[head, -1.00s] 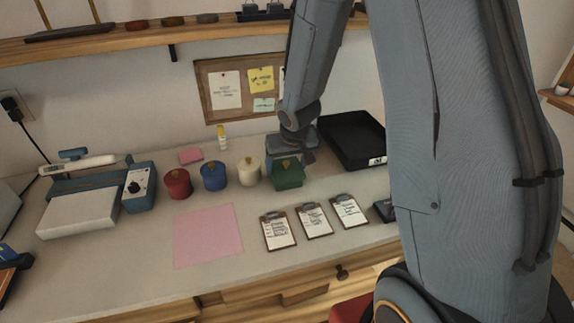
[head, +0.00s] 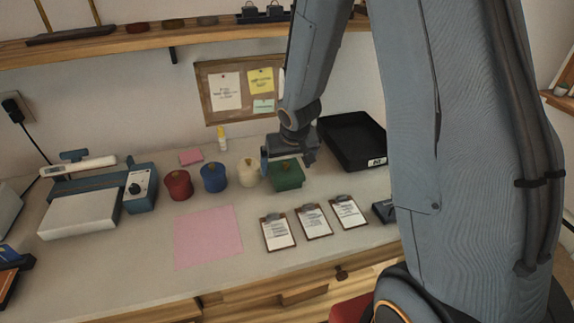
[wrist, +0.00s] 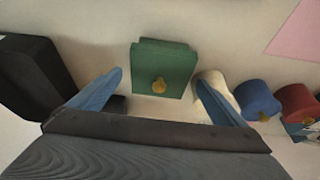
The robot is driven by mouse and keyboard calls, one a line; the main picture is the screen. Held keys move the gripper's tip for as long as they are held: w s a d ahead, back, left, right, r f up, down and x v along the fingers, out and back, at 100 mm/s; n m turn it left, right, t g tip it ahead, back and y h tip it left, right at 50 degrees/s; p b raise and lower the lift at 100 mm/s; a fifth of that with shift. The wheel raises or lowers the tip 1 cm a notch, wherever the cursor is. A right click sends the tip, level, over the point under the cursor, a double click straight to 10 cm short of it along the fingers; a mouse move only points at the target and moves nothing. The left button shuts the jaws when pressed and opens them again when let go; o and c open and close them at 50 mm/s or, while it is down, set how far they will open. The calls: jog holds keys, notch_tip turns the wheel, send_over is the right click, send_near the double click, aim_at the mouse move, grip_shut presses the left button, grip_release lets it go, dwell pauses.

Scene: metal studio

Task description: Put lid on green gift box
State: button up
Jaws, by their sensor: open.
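The green gift box (head: 287,184) stands on the counter at the right end of a row of containers. Its green lid (wrist: 162,65), with a gold knob (wrist: 159,85), appears to lie on top of it. A green edge shows beyond the lid's far side in the wrist view; I cannot tell whether the lid is fully seated. My gripper (wrist: 159,82) is open and empty, with its blue fingers apart on either side of the lid. In the head view my gripper hangs just above and behind the box, and hides part of its top.
White (head: 249,173), blue (head: 214,178) and red (head: 178,186) containers stand left of the box, the white one close to a finger. A black tray (head: 350,143) is behind right. Several clipboards (head: 313,221) and a pink sheet (head: 207,236) lie in front.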

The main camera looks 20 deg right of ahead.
jog(key=shift+p+v, duration=2.25)
jog(key=shift+v, duration=1.15)
jog(key=shift+s, duration=0.1)
